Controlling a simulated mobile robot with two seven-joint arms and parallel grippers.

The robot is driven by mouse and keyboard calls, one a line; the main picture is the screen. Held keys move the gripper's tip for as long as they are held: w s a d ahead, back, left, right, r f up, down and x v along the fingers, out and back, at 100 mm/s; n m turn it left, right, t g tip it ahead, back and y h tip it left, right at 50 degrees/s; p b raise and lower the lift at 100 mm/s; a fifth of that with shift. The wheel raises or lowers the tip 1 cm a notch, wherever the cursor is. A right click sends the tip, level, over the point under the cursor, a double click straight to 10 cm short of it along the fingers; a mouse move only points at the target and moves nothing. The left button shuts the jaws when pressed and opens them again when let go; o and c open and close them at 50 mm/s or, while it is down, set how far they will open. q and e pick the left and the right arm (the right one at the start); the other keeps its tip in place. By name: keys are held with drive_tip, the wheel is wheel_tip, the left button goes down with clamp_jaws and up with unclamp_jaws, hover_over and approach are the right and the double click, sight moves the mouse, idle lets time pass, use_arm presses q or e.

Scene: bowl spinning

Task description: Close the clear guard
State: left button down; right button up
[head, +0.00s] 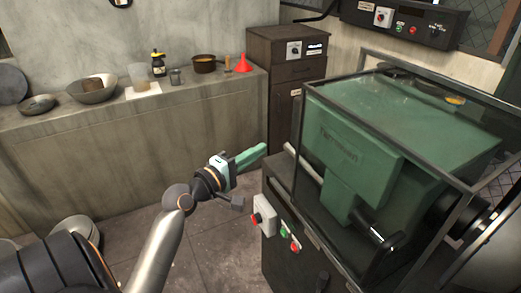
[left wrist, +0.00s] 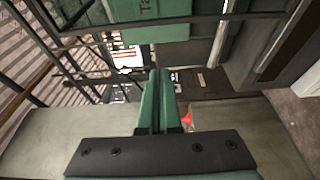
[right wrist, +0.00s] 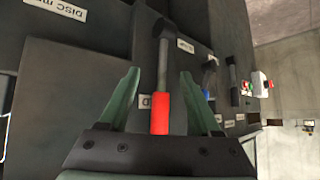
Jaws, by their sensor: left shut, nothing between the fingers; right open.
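The clear guard (head: 365,57) is a see-through box with a dark frame around the green machine head (head: 345,150) on the right of the head view. Its dark frame crosses the top of the left wrist view (left wrist: 180,17). A pale metal bar (head: 303,162) sticks out at the guard's left side. My left gripper (head: 262,149) is shut and empty, in the air left of the guard and apart from it. Its fingers also show in the left wrist view (left wrist: 157,72). My right gripper (right wrist: 160,75) is open; the head view does not show it.
A red-handled lever (right wrist: 160,113) appears between my right fingers; contact is unclear. A control box with a red button (head: 264,214) is on the machine's front. A grey counter (head: 120,140) with bowls and a red funnel (head: 244,62) stands left; a dark cabinet (head: 287,75) stands behind.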

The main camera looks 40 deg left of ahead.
use_arm(q)
drive_tip(key=w, duration=0.8)
drive_tip(key=d, duration=0.1)
drive_tip(key=s+d+p, duration=0.1)
drive_tip(key=d, duration=0.2)
drive_tip(key=shift+s+d+p, duration=0.1)
drive_tip(key=shift+s+p, duration=0.15)
drive_tip(key=shift+p, duration=0.15)
drive_tip(key=shift+f, duration=0.1)
